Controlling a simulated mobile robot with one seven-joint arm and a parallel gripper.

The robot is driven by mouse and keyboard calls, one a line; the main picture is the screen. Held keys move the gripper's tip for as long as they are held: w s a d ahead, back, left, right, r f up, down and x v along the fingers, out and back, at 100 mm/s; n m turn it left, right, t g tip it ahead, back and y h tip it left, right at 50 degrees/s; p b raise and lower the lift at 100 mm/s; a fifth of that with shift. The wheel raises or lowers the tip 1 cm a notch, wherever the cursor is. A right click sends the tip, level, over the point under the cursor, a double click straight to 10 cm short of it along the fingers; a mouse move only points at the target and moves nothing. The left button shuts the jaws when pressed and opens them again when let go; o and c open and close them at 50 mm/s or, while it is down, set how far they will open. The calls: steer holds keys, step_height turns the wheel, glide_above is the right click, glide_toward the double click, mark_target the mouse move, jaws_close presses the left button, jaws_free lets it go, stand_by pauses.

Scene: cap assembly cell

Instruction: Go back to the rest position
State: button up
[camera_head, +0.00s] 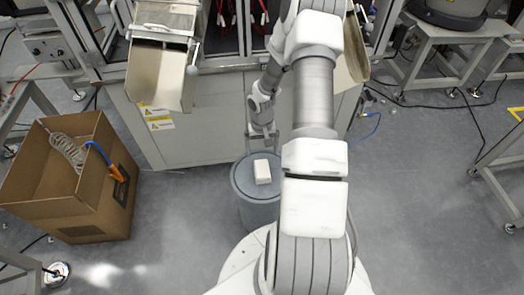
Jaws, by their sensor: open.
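My gripper (262,133) hangs at the end of my arm, just beyond a round grey drum near the middle of the view. Its fingers are small in the picture and point downward; they are open with nothing seen between them. A small white block (262,172) lies on top of the grey drum (243,187), a little nearer to me than the gripper. The gripper and the block look apart. My arm's links cover the right side of the drum.
A cardboard box (80,205) with a coiled hose and an orange-handled tool stands on the floor at left. The assembly cell's cabinet (190,135) stands behind the drum, with a metal chute (158,75) above. Metal tables (450,38) stand at right. The floor at right is mostly clear.

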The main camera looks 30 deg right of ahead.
stand_by(0.4)
steer(key=a+r+n+t+h, duration=0.1)
steer(key=a+r, duration=0.2)
steer(key=r, duration=1)
steer(key=a+r+n+t+h, duration=0.1)
steer(key=a+r+h, duration=0.15)
steer(key=r, duration=0.95)
steer(key=s+a+r+n+t+y, duration=0.3)
steer(key=s+a+r+t+y, duration=0.1)
steer(key=s+a+r, duration=1.3)
step_height(320, 180, up, 14)
steer(key=d+p, duration=0.2)
steer(key=p, duration=1.2)
steer(key=shift+s+p, duration=0.3)
steer(key=shift+p, duration=0.1)
steer(key=shift+d+r+h, duration=0.1)
steer(key=shift+h, duration=0.15)
